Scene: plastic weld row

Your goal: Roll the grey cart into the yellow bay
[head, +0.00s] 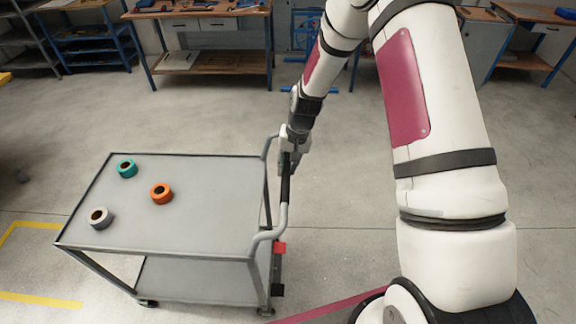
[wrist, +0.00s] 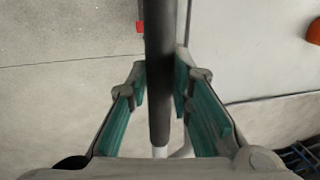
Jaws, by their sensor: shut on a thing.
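The grey cart (head: 205,215) stands in the lower left of the head view, with a flat top, a lower shelf and wheels. Its push handle (head: 284,190) is at its right end, with a dark grip bar. My gripper (head: 287,160) is shut on this handle. In the wrist view the dark bar (wrist: 160,75) runs between the green-padded fingers of my gripper (wrist: 160,85). The yellow bay (head: 12,236) shows as yellow floor lines at the left edge, left of the cart; part of it is hidden behind the cart or out of view.
On the cart top lie a teal roll (head: 127,169), an orange roll (head: 161,193) and a grey roll (head: 100,218). Workbenches (head: 200,30) and a shelf rack (head: 85,45) stand along the back. A magenta line (head: 330,307) crosses the floor right of the cart. The floor behind the cart is clear.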

